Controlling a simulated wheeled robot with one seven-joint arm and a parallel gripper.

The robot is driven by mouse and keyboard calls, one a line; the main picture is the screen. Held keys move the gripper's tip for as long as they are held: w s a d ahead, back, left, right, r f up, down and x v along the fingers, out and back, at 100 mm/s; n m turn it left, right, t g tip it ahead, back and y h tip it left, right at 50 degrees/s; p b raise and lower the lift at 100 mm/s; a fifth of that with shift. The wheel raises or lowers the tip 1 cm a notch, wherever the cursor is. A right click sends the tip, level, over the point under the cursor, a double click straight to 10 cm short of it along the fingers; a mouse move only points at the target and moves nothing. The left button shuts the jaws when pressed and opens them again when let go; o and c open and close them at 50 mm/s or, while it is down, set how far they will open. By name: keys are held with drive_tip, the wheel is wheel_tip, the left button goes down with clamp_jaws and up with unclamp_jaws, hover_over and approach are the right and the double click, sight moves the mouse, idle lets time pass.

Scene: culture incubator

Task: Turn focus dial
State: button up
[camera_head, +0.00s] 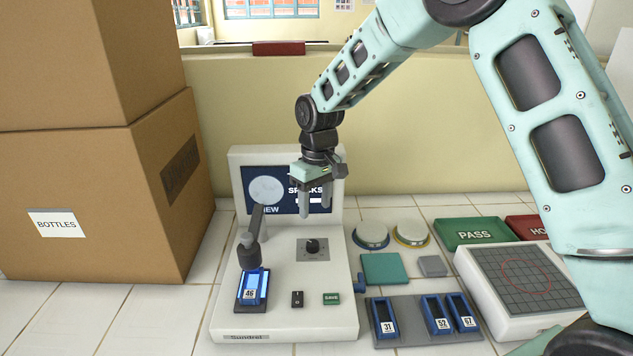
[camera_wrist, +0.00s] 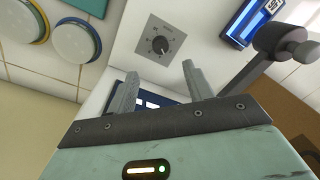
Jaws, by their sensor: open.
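The focus dial (camera_head: 312,246) is a small black knob on a grey square plate, on the sloped top of the white microscope-like device (camera_head: 285,320). In the wrist view the dial (camera_wrist: 160,45) has tick marks around it and sits beyond my fingertips. My gripper (camera_head: 319,208) hangs pointing down above and behind the dial, in front of the device's screen (camera_head: 262,190). In the wrist view my gripper (camera_wrist: 159,75) shows two fingers spread apart with nothing between them. The fingers do not touch the dial.
A dark scope arm (camera_head: 251,240) stands left of the dial over blue slide 46 (camera_head: 250,287). A black switch (camera_head: 297,299) and green button (camera_head: 331,299) lie in front. A slide rack (camera_head: 405,335) and round jars (camera_head: 371,236) are right; cardboard boxes (camera_head: 90,190) are left.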

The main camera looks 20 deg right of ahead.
wheel_tip(320, 180, up, 7)
drive_tip(key=shift+d+f+b, duration=0.15)
drive_tip(key=shift+d+b, duration=0.05)
drive_tip(key=shift+b, duration=0.15)
drive_tip(key=shift+w, duration=0.1)
drive_tip(key=s+a+r+n, duration=0.1)
drive_tip(key=s+a, duration=0.3)
drive_tip(key=s, duration=0.4)
drive_tip(key=s+a+r+n, duration=0.1)
drive_tip(key=s+a, duration=0.4)
drive_tip(key=s, duration=0.4)
drive_tip(key=s+f, duration=0.1)
drive_tip(key=s, duration=0.7)
drive_tip(key=s+d+f+n, duration=0.1)
drive_tip(key=s, duration=0.8)
drive_tip(key=shift+s+d+f, duration=0.25)
drive_tip(key=shift+d+f, duration=0.05)
drive_tip(key=shift+f, duration=0.1)
